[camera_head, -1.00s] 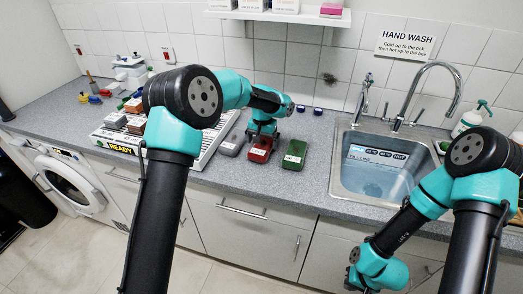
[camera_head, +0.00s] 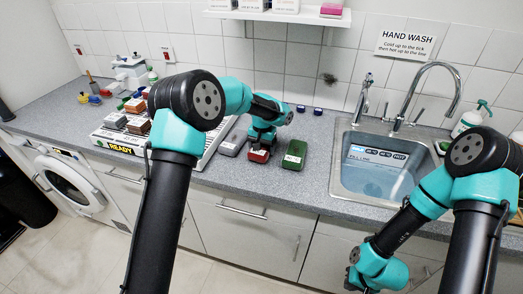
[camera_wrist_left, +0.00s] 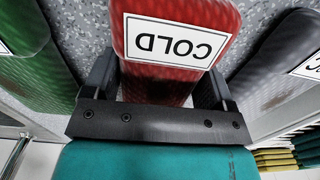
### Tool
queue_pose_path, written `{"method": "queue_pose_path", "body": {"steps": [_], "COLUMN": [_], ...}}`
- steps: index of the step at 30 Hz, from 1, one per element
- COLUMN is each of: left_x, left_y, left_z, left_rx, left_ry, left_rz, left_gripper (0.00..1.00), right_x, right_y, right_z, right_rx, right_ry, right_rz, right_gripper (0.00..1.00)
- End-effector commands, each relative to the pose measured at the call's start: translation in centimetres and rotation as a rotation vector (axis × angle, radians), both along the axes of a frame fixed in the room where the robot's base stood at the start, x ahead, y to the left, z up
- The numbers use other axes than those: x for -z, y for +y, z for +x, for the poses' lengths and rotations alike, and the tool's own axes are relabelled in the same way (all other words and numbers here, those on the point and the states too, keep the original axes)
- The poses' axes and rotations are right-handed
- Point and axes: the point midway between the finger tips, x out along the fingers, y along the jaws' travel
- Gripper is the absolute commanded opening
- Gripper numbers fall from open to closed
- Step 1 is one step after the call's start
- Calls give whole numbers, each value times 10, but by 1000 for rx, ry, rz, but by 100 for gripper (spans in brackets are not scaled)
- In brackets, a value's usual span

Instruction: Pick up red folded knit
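The red folded knit (camera_head: 258,156) lies on the counter between a grey one and a green one. In the left wrist view the red knit (camera_wrist_left: 180,75) carries a white label reading COLD, upside down. My left gripper (camera_head: 262,141) is low over the red knit and hides part of it in the head view. In the left wrist view my left gripper (camera_wrist_left: 157,85) is open, one finger on each side of the knit; firm contact does not show. My right gripper (camera_head: 352,272) hangs low in front of the cabinets, and its finger state is unclear.
The green folded knit (camera_head: 293,155) lies close to the right, the grey one (camera_head: 233,144) close to the left. A tray marked READY (camera_head: 120,148) is further left. A sink with water (camera_head: 375,172) is to the right.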

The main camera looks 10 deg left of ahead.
Motion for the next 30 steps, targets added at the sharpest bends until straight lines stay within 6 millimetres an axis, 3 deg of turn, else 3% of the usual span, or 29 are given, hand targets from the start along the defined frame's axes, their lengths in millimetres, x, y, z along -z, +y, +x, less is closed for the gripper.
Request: {"method": "queue_pose_path", "body": {"steps": [8, 17, 23, 30], "left_x": [0, -3, -24, -68], "left_y": [0, 0, 0, 0], "left_z": [0, 0, 1, 1], "left_rx": [0, 0, 0, -1], "left_ry": [0, -1, -4, -4], "left_rz": [0, 0, -1, -1], "left_gripper": [52, 51, 51, 51], "right_x": [0, 0, 0, 0], "right_y": [0, 0, 0, 0], "right_z": [0, 0, 0, 0], "right_rx": [0, 0, 0, 0], "right_ry": [0, 0, 0, 0], "right_rz": [0, 0, 0, 0], "right_gripper": [0, 0, 0, 0]}}
